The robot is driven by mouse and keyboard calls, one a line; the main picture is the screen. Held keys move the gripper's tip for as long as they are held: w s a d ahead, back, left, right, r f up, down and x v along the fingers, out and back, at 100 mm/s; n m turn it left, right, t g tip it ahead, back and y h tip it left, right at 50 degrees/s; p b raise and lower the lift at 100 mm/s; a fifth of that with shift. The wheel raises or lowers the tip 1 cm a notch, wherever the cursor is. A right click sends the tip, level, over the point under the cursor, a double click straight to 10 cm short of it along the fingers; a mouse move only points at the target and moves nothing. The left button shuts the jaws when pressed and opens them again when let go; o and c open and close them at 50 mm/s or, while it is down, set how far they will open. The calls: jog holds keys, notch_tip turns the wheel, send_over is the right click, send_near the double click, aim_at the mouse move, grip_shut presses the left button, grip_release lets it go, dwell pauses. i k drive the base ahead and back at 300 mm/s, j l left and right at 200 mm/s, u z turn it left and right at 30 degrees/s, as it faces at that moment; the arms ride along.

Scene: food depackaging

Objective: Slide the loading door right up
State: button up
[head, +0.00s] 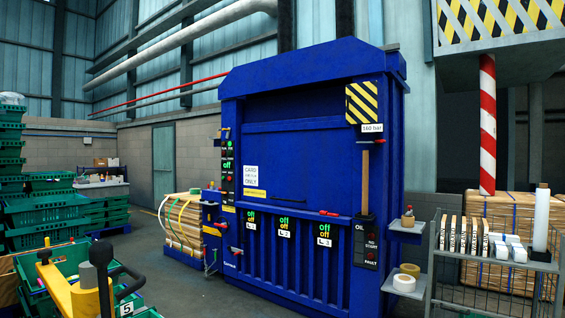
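The loading door (300,165) is the wide blue panel in the upper front of the blue baler (345,75). Its top edge lies below a darker recessed band (290,105), and its lower part reaches down to the ledge above the ribbed lower front. A red handle (330,213) sits at the ledge, right of centre. My gripper is not in view, so I cannot see where it is or what it holds.
A side shelf (408,228) and a wire rack (500,262) stand right of the baler. Green crates (45,210) and a yellow machine part with a black handle (85,290) fill the left. Strapped cardboard (182,220) stands beside the baler. Floor (175,285) at front left-centre is clear.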

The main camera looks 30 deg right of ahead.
aim_at(306, 164)
jog(key=z, duration=0.75)
jog(key=i+l+z, duration=0.2)
jog(key=z, duration=0.2)
jog(key=i+l+z, duration=0.1)
jog(key=i+z, duration=0.5)
jog(key=z, duration=0.2)
jog(key=i+u, duration=0.1)
jog(key=i, duration=0.35)
jog(key=i+l+u, duration=0.15)
jog(key=i, duration=0.3)
jog(key=i+l+u, duration=0.1)
jog(key=i, duration=0.35)
jog(key=i+l+u, duration=0.1)
jog(key=i, duration=0.35)
jog(key=i+j+u, duration=0.2)
jog(key=i+u, duration=0.25)
jog(key=i+j+u, duration=0.15)
jog(key=i+u, duration=0.6)
jog(key=u, duration=0.2)
jog(key=i+l+u, duration=0.25)
jog(key=u, duration=0.2)
jog(key=i+j+z, duration=0.1)
jog(key=i, duration=0.8)
jog(key=i+j, duration=0.15)
jog(key=i, duration=0.75)
jog(key=l+z, duration=0.05)
